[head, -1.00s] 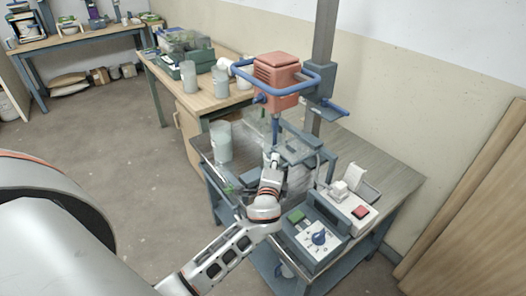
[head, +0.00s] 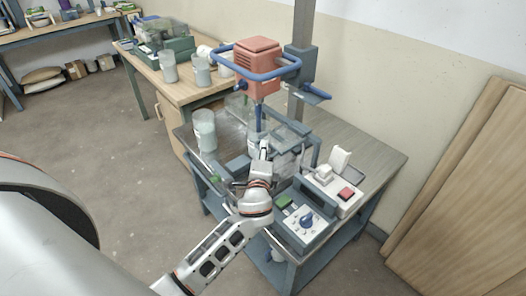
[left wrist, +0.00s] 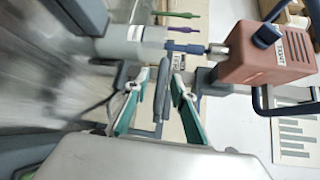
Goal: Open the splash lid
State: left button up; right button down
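The splash lid (head: 291,138) is a see-through guard with a grey-blue frame below the red mixer head (head: 257,70), around the mixing spot. Its exact angle is hard to tell. My left gripper (head: 264,153) reaches up to the lid's near side in the head view. In the left wrist view its teal fingers (left wrist: 156,85) stand apart. A dark grey bar (left wrist: 163,95), possibly the lid's handle, lies between them in the picture, with gaps visible on both sides. The mixer shaft and red head (left wrist: 268,52) show beyond. My right gripper is not in view.
A control box (head: 305,222) with a blue knob and a small white scale (head: 333,190) stand right of my arm. A glaze cup (head: 205,130) stands left of the mixer. A wooden table (head: 185,95) with cups is behind. The bench (head: 375,157) is clear at right.

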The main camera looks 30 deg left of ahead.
pick_arm(q)
jog(key=v, duration=1.1)
jog(key=shift+s, duration=0.2)
jog(key=s+a+f+n+g+h, duration=0.1)
jog(key=s+a+f+n+g, duration=0.35)
jog(key=s, duration=0.55)
jog(key=s+a+f+n+g+h, duration=0.1)
jog(key=s+a+f+n+g, duration=0.3)
jog(key=s, duration=0.6)
jog(key=w+d+f+n+t+h, duration=0.2)
jog(key=d+f+t+h, duration=0.2)
jog(key=d+f+h, duration=0.3)
jog(key=d+f, duration=0.5)
jog(key=d, duration=0.3)
jog(key=shift+f, duration=0.25)
